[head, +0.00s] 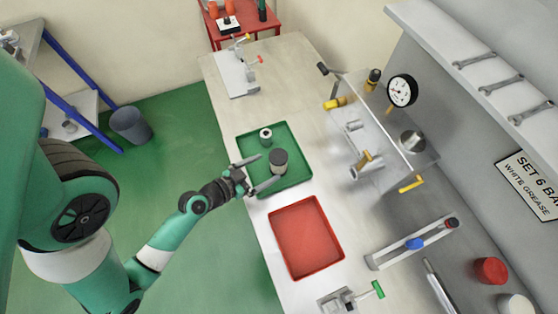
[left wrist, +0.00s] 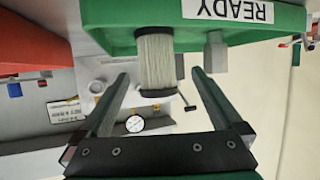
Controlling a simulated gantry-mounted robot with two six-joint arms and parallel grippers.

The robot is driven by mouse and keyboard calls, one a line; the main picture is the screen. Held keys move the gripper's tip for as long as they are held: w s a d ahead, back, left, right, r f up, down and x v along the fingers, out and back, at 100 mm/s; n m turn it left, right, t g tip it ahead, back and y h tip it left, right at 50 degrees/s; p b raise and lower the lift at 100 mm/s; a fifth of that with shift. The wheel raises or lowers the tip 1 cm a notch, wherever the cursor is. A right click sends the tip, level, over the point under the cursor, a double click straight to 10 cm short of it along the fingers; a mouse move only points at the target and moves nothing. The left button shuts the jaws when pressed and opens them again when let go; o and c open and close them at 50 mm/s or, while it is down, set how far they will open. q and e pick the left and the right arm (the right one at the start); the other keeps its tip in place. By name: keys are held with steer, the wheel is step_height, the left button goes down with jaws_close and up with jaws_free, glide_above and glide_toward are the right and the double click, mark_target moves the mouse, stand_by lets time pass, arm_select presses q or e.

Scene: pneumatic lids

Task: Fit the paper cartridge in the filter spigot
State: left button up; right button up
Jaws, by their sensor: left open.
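The paper cartridge (head: 279,165) stands in the green tray (head: 245,145), with a dark end cap and a pale body. In the left wrist view the cartridge (left wrist: 160,62) shows a pleated pale body with dark caps at both ends. My left gripper (head: 271,167) is open, its two fingers pointing at the cartridge from the left. In the wrist view the cartridge lies between the fingers of the left gripper (left wrist: 160,74), with a gap on each side. Metal fittings (head: 366,166) sit on the sloped steel panel; I cannot tell which is the filter spigot. My right gripper is out of view.
A small grey fitting (head: 265,135) stands in the same green tray. An empty red tray (head: 275,235) lies nearer on the bench. A pressure gauge (head: 402,91) and yellow-handled valves stand on the right. The bench beyond the green tray is mostly clear.

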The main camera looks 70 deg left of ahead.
mark_target(271, 164)
arm_select(q)
steer(key=x, duration=0.3)
steer(key=shift+w+a+r+p, duration=0.1)
steer(key=shift+w+p, duration=0.15)
steer(key=shift+p, duration=0.05)
steer(key=shift+w+a+f, duration=0.1)
steer(key=shift+w+f, duration=0.15)
steer(key=x, duration=0.1)
steer(key=p+x, duration=0.1)
steer(key=x, duration=0.3)
steer(key=shift+w+d+f, duration=0.15)
steer(key=shift+w+d, duration=0.05)
steer(key=shift+d, duration=0.05)
steer(key=c, duration=1.4)
